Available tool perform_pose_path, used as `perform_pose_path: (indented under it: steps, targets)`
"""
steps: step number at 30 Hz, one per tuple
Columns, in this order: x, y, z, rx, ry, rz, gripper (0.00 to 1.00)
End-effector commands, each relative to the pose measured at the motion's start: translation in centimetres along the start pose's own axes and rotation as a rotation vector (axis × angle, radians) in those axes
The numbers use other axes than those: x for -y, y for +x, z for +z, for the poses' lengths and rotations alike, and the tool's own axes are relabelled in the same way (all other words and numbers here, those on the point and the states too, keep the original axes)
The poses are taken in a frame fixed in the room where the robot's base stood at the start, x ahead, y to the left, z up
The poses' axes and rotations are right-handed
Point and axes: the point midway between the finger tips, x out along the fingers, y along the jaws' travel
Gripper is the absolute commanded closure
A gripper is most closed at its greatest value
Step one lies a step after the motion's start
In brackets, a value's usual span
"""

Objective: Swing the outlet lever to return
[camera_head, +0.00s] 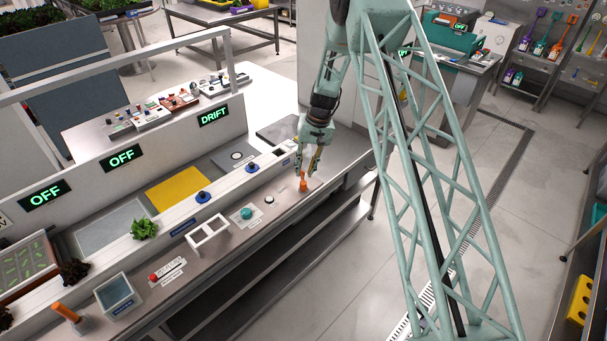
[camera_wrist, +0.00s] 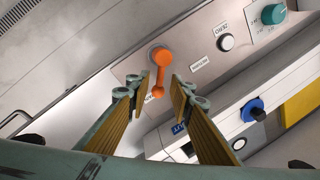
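The orange outlet lever (camera_wrist: 161,68) shows in the wrist view on a metal panel, its round pivot at the top and its arm pointing down to a small knob. In the head view the lever (camera_head: 303,183) is a small orange piece at the far right end of the bench's front ledge. My gripper (camera_wrist: 162,88) is open, with one finger on each side of the lever's lower arm. I cannot tell whether either finger touches it. In the head view my gripper (camera_head: 308,162) points down just above the lever.
A white button (camera_wrist: 226,42) and a teal knob (camera_wrist: 273,14) sit along the same panel. A blue knob (camera_wrist: 253,110) stands on the rail nearby. Displays read OFF (camera_head: 44,193), OFF (camera_head: 121,158) and DRIFT (camera_head: 213,116). A white frame (camera_head: 208,233) and a lettuce (camera_head: 144,229) are further left.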

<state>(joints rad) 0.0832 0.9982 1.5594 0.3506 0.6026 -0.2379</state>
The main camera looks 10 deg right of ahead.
Motion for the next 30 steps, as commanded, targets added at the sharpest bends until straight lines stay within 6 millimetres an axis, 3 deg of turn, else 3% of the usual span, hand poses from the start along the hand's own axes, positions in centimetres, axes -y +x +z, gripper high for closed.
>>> perform_pose_path:
  steps: [9, 22, 30]
  targets:
    - [0.0, 2.2, 0.0, 0.0, 0.001, 0.0, 0.79]
    - [0.0, 2.6, 0.0, 0.0, 0.0, 0.0, 0.79]
    - [0.0, 2.5, 0.0, -0.001, 0.0, 0.0, 1.0]
